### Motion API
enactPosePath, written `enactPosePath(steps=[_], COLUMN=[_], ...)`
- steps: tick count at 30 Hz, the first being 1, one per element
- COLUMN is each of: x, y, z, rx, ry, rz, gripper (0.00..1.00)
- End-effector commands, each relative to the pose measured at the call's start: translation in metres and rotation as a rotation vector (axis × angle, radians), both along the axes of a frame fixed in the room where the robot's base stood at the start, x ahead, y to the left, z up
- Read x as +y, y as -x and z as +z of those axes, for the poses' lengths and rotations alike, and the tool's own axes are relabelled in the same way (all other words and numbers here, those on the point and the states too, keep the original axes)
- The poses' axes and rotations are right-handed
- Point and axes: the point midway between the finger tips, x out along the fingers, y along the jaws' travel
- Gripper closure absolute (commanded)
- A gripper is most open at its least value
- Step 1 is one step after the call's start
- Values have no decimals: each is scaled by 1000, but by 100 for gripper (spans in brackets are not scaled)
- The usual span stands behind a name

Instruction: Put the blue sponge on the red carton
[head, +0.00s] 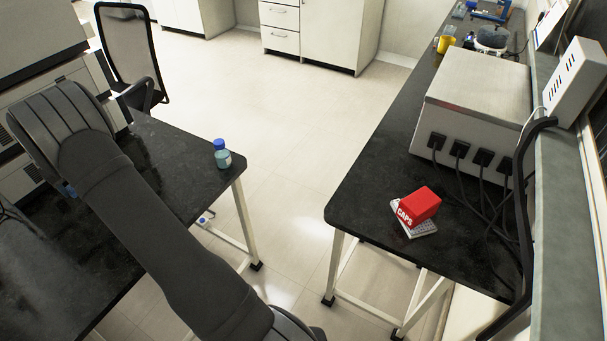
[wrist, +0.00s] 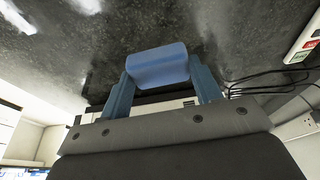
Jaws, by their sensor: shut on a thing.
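The blue sponge (wrist: 157,66) shows in the wrist view between the two blue fingers of my gripper (wrist: 160,80), which is shut on it. A dark speckled surface fills the picture beyond the sponge. The gap between them is hard to judge. The red carton (head: 420,204), marked "CAPS", sits on a light grey, textured flat piece (head: 422,231) near the front of the right bench in the head view. Its top is bare. I cannot make out the carton in the wrist view.
A large metal box (head: 480,95) with plugs and black cables stands behind the carton on the right bench (head: 360,190). A blue-capped bottle (head: 222,155) stands on the left bench's corner. Open floor separates the benches.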

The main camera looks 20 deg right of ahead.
Motion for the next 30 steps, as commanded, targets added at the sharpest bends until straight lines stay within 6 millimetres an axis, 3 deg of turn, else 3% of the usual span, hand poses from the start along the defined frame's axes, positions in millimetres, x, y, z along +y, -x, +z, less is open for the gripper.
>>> enactPosePath(steps=[6,15,22,30], x=[-102,-261,-386,-525], y=[-51,-93,-98,-74], z=[16,37,53,69], rx=[0,1,2,2], ry=[0,0,1,0], rz=[-131,-320,-470,-646], gripper=[63,63,63,63])
